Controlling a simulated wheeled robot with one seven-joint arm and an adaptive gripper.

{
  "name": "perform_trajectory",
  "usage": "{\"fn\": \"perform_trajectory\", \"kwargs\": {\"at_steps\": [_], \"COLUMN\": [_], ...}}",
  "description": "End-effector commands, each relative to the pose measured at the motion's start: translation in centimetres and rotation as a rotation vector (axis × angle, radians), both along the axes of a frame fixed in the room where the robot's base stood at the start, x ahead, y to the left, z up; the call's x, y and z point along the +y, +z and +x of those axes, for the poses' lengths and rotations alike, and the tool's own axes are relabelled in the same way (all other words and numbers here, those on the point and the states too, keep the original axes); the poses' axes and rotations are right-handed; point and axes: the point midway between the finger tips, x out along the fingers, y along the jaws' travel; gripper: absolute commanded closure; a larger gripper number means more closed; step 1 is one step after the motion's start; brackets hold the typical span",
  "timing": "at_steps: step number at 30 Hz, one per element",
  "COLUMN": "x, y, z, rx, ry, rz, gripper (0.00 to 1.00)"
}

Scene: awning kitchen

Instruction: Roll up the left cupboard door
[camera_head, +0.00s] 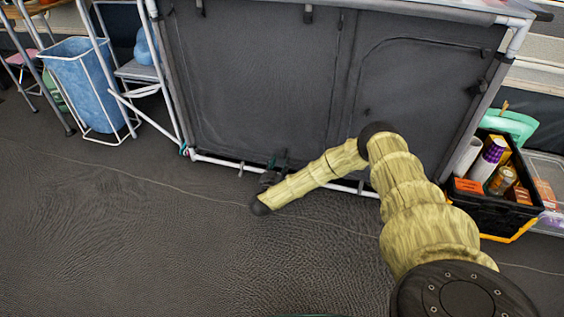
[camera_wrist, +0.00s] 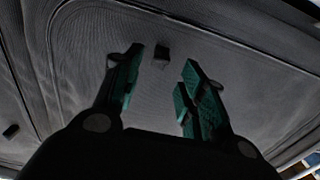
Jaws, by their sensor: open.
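The cupboard is a dark grey fabric unit on a pale tube frame. Its left door (camera_head: 250,75) hangs down and covers the left half of the front in the head view. My gripper (camera_head: 278,165) is low by the bottom edge of that door, at the end of my yellow-sleeved arm. In the wrist view my gripper (camera_wrist: 155,85) has its two green-padded fingers apart with nothing between them. A small dark tab (camera_wrist: 161,53) shows on the grey fabric beyond the fingertips. Whether the fingers touch the fabric cannot be told.
The cupboard's right door (camera_head: 410,85) is also down. A black crate (camera_head: 512,214) of groceries stands at the right. A blue bin (camera_head: 85,85) in a white frame stands at the left. The dark floor (camera_head: 130,240) in front is clear.

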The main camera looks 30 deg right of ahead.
Motion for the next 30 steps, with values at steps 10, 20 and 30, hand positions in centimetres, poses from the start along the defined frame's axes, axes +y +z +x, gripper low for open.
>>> {"fn": "perform_trajectory", "kwargs": {"at_steps": [10, 20, 30], "x": [-2.8, -3.1, -3.1], "y": [-0.1, 0.0, 0.0], "z": [2.4, 2.7, 2.6], "rx": [0.000, 0.001, 0.001], "ry": [0.001, 0.001, 0.001], "rz": [0.000, -0.001, -0.001], "gripper": [0.59, 0.59, 1.00]}}
